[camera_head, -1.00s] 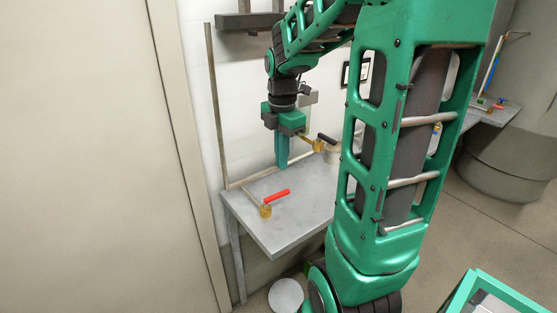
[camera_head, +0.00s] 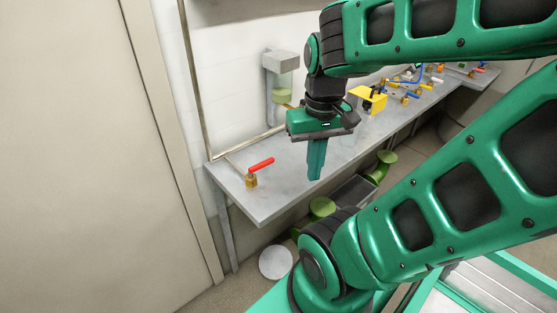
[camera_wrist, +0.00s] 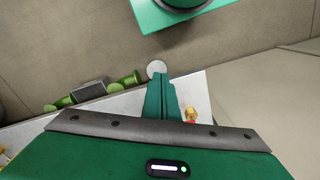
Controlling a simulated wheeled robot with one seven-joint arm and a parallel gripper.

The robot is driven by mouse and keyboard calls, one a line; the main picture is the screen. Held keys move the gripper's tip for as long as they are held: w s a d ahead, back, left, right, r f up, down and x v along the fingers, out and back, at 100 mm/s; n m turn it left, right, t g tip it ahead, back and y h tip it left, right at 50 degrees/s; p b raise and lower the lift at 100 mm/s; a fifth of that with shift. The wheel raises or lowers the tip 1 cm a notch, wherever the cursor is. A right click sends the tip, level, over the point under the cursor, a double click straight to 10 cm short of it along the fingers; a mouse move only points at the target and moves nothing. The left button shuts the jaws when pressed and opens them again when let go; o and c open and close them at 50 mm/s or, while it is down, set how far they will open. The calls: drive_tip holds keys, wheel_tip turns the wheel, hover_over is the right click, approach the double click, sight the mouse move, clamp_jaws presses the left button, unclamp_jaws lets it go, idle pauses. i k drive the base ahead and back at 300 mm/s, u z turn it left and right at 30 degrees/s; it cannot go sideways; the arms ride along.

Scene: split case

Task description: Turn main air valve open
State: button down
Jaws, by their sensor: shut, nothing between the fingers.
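A valve with a red lever handle (camera_head: 261,164) on a brass body (camera_head: 251,181) sits near the left end of the grey bench. Its lever points right and slightly back. It also shows in the wrist view, as a brass and red bit (camera_wrist: 190,114) just right of the fingers, partly hidden by my gripper. My gripper (camera_head: 315,177) points down, shut and empty, over the bench's front edge, to the right of the red lever and apart from it. In the wrist view my gripper's fingers (camera_wrist: 160,80) are together. No label is readable, so I cannot tell which valve is the main air valve.
The grey bench (camera_head: 238,196) runs back to the right. A yellow box (camera_head: 367,98) and several blue-handled valves (camera_head: 410,97) stand farther along it. A clear-bowled filter unit (camera_head: 281,75) is on the wall. Green fittings (camera_head: 322,207) lie below. The bench between lever and gripper is clear.

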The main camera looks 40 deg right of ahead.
sight(265, 164)
drive_tip(key=z, duration=1)
drive_tip(key=k, duration=0.4)
drive_tip(key=u, duration=0.85)
